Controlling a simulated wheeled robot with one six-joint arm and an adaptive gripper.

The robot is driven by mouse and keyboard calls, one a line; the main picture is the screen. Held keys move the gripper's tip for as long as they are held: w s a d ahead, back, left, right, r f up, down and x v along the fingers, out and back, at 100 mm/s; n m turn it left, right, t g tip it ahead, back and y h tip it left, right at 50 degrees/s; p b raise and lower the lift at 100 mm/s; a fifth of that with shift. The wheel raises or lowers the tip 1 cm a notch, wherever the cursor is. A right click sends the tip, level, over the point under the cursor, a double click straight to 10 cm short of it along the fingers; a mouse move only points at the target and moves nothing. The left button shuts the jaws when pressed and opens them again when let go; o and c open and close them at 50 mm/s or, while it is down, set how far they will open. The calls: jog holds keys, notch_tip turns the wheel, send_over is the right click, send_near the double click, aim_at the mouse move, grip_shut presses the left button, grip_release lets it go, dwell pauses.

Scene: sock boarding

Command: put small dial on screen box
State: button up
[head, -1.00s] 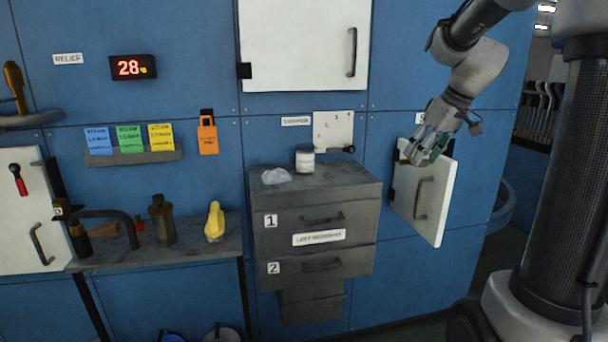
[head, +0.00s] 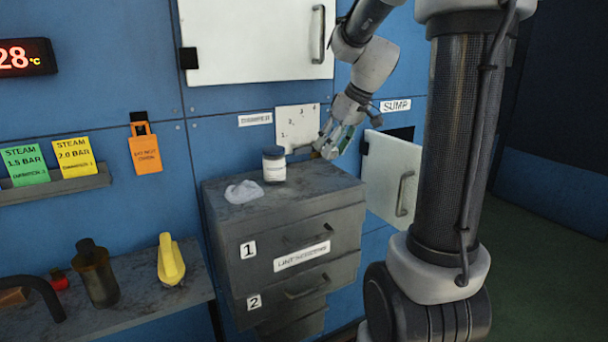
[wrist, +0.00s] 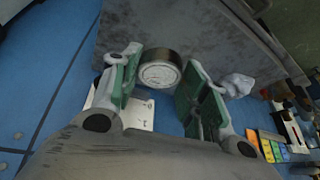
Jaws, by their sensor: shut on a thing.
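The small dial (wrist: 160,75), with a pale round face and a dark casing, sits between the green pads of my gripper (wrist: 163,68) in the wrist view. My gripper is shut on it. In the head view my gripper (head: 329,147) is in front of the wall, just right of the jar, and its fingers largely hide the dial. The screen box (head: 22,57), black with red digits reading 28 °C, is on the blue wall at the far upper left. It is cut by the picture's left edge and far from my gripper.
A dark-lidded jar (head: 274,166) and crumpled clear wrap (head: 244,191) rest on the grey drawer cabinet (head: 330,181). A numbered white plate (head: 298,120) is behind. A white door (head: 390,172) stands ajar at right. Steam cards (head: 75,156) stand on a ledge left.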

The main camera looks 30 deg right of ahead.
notch_tip(320, 180, down, 7)
jog(key=shift+r, duration=0.1)
dwell(0.4)
jog(key=o, duration=1.4)
jog(key=shift+f, duration=0.2)
jog(key=shift+c, duration=0.2)
jog(key=shift+r, duration=0.1)
jog(key=v, duration=1.2)
jog(key=s+a+f+m+h, duration=0.1)
jog(key=s+a, duration=0.3)
jog(key=s, duration=0.5)
jog(key=s+a+f+m+h, duration=0.1)
jog(key=s+a+f+m, duration=0.1)
jog(key=s, duration=0.7)
jog(key=shift+s+a+f, duration=0.15)
jog(key=shift+a+f, duration=0.75)
jog(key=shift+a, duration=0.3)
